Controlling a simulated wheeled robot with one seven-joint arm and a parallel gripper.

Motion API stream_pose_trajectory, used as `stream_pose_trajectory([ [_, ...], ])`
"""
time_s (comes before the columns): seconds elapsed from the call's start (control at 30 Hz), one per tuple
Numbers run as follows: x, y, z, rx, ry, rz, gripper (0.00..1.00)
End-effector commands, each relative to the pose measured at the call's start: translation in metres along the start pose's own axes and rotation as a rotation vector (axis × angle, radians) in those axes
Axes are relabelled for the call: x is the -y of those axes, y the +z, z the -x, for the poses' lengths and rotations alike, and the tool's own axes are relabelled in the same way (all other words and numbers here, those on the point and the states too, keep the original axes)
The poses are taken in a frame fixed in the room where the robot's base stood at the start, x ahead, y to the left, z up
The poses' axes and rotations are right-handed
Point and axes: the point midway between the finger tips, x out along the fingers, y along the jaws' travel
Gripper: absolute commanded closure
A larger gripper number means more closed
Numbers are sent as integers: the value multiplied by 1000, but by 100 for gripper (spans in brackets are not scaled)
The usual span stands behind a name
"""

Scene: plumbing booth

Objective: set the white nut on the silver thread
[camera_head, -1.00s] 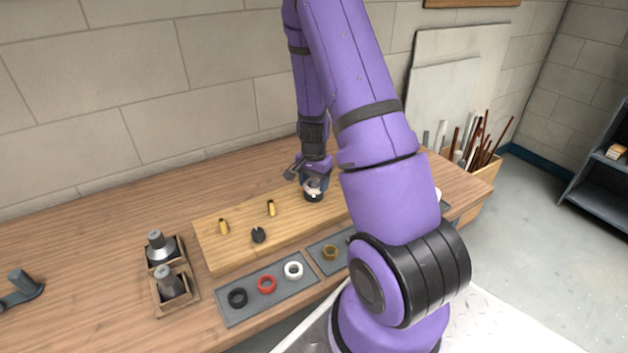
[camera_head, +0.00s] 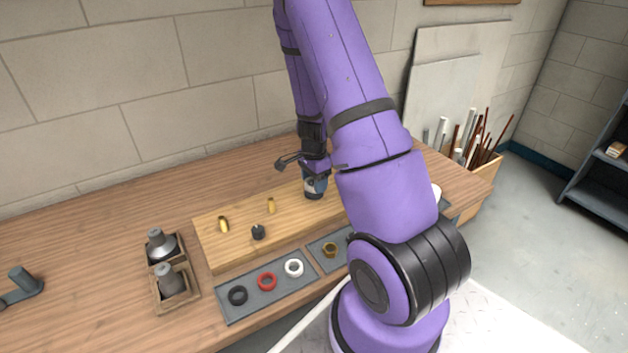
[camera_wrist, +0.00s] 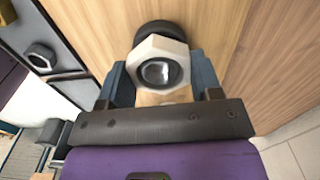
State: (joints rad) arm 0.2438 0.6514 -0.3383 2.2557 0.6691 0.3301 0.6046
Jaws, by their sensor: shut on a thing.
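The white nut (camera_wrist: 147,52) is a hexagonal ring between the two blue-grey fingers of my gripper (camera_wrist: 163,75) in the wrist view. My gripper is shut on it. The silver thread (camera_wrist: 158,72) shows as a bright round end inside the nut's hole, so the two look lined up. I cannot tell how far the nut sits down around the thread. A black round base (camera_wrist: 160,28) shows behind the nut. In the head view my gripper (camera_head: 315,186) is low at the far right of the wooden board, and its fingers mostly hide the nut and thread.
The wooden board (camera_head: 215,252) also bears two brass fittings (camera_head: 223,224) (camera_head: 271,205) and a black fitting (camera_head: 258,232). In front, a grey tray (camera_head: 252,305) holds black, red and white rings; another holds a brass nut (camera_head: 330,250). Wooden holders (camera_head: 172,303) stand left.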

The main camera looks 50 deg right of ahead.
Motion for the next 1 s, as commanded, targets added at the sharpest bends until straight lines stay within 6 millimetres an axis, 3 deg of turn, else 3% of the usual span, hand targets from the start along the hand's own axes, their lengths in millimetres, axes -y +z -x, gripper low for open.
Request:
stream_pose_trajectory([
  [0.23,0,0,0,0,0,-29,64],
  [0.27,0,0,0,0,0,-29,37],
  [0.37,0,0,0,0,0,-28,14],
  [0.4,0,0,0,0,0,-28,11],
  [0.57,0,0,0,0,0,-27,11],
  [0.63,0,0,0,0,0,-27,0],
  [1.0,0,0,0,0,0,-27,0],
])
